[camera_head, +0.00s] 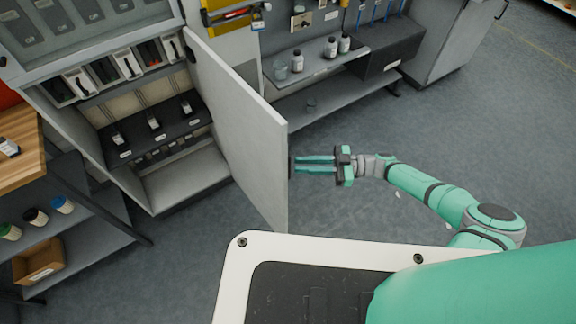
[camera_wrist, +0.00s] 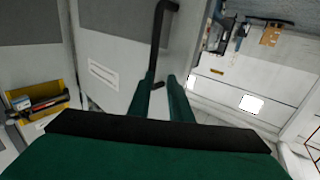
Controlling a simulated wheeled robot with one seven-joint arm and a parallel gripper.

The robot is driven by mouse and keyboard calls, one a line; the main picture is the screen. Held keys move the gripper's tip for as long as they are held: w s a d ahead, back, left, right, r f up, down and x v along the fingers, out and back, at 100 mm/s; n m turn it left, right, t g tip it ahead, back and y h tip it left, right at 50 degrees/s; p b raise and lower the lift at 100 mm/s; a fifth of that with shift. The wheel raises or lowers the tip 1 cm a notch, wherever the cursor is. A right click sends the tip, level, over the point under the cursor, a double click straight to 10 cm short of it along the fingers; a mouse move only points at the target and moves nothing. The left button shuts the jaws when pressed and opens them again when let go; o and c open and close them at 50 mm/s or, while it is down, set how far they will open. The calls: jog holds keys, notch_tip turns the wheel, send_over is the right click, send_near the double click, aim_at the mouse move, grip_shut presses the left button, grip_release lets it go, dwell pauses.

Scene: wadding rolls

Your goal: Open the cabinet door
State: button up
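The grey cabinet (camera_head: 165,195) stands at the upper left with its door (camera_head: 240,130) swung wide open, showing the shelves inside. My gripper (camera_head: 298,165) reaches in from the right, its fingers pointing at the door's outer face near the free edge. In the wrist view the black bar handle (camera_wrist: 165,35) runs down the pale door panel to the left fingertip. The fingers of my gripper (camera_wrist: 164,82) are a little apart, with pale surface showing between them. I cannot tell whether the left finger touches the handle.
A wooden-topped bench (camera_head: 18,150) with bottles and a cardboard box (camera_head: 38,262) stands at the left. A grey workbench (camera_head: 320,70) with white bottles is behind the door. Grey floor (camera_head: 400,130) is clear on the right.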

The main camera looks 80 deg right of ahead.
jog(key=s, duration=0.6)
jog(key=shift+s+d, duration=0.25)
jog(key=shift+d, duration=0.1)
jog(key=w+a+f+g, duration=0.1)
jog(key=w+a+f, duration=0.25)
jog(key=a, duration=0.75)
jog(key=w+a+f+g+h, duration=0.1)
jog(key=w+a+f, duration=0.3)
jog(key=a, duration=0.7)
jog(key=w+a+f+g, duration=0.1)
jog(key=w+a+f, duration=0.3)
jog(key=a, duration=0.8)
jog(key=w+a+r, duration=0.2)
jog(key=a, duration=0.5)
jog(key=w+a+r, duration=0.2)
jog(key=a, duration=0.5)
jog(key=w+a+r, duration=0.1)
jog(key=a+r, duration=0.1)
jog(key=r, duration=0.3)
jog(key=w+a+r+m, duration=0.1)
jog(key=w+a+r, duration=0.1)
jog(key=r, duration=0.3)
jog(key=shift+w+r+h, duration=0.2)
jog(key=shift+w+h, duration=0.1)
